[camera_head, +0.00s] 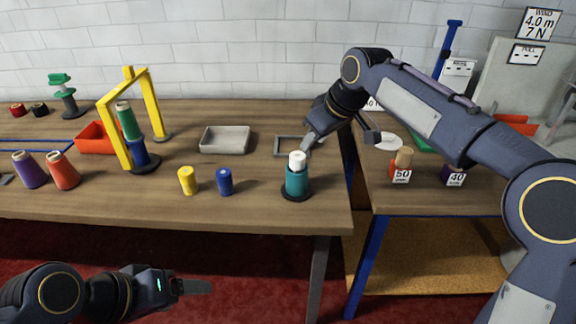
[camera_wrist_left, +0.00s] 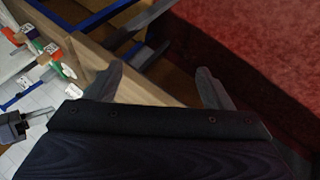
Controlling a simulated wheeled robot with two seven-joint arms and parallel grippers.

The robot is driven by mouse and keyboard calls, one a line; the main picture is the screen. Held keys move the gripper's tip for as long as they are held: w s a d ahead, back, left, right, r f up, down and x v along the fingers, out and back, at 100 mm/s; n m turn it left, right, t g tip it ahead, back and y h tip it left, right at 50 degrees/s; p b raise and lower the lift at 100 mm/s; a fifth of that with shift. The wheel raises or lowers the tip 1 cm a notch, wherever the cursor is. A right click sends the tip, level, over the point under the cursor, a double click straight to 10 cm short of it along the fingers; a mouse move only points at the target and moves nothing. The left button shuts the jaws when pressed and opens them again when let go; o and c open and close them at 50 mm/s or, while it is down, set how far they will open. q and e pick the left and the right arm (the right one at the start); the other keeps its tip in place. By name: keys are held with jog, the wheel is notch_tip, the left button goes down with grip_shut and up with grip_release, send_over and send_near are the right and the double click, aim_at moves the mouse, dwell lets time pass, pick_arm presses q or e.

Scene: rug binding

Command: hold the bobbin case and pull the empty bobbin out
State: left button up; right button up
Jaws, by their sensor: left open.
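A teal cylinder (camera_head: 297,182) stands upright on a dark round base near the front right of the left table. A white spool-like piece (camera_head: 297,160) sits in its top; I take these for the bobbin case and the bobbin, but cannot be sure. My right gripper (camera_head: 340,143) points down behind and right of the teal cylinder, apart from it. Its fingers look spread and empty. My left gripper (camera_head: 196,287) is low in front of the table, over the red floor, far from the cylinder. In the left wrist view its fingers (camera_wrist_left: 160,85) are wide apart with nothing between them.
Yellow (camera_head: 187,181) and blue (camera_head: 224,182) spools stand left of the cylinder. Behind are a grey tray (camera_head: 225,140), a yellow frame (camera_head: 115,130) and an orange bin (camera_head: 97,138). A second table (camera_head: 430,195) holds labelled spools. Bare wood lies around the cylinder.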

pick_arm(q)
jog(key=shift+o, duration=0.2)
jog(key=w+d+r+n+h, duration=0.3)
jog(key=w+d+n, duration=0.1)
jog(key=w, duration=0.5)
jog(key=shift+w+d+n, duration=0.15)
jog(key=shift+w+n, duration=0.15)
jog(key=shift+n, duration=0.4)
jog(key=n+t+h, duration=0.1)
jog(key=n+h, duration=0.3)
jog(key=n, duration=1.1)
send_near(289, 179)
jog(key=x, duration=0.6)
jog(key=shift+w+a+f, duration=0.2)
jog(key=shift+a+f, duration=0.05)
jog(key=shift+a, duration=0.05)
jog(key=shift+x, duration=3.95)
jog(key=shift+w, duration=0.1)
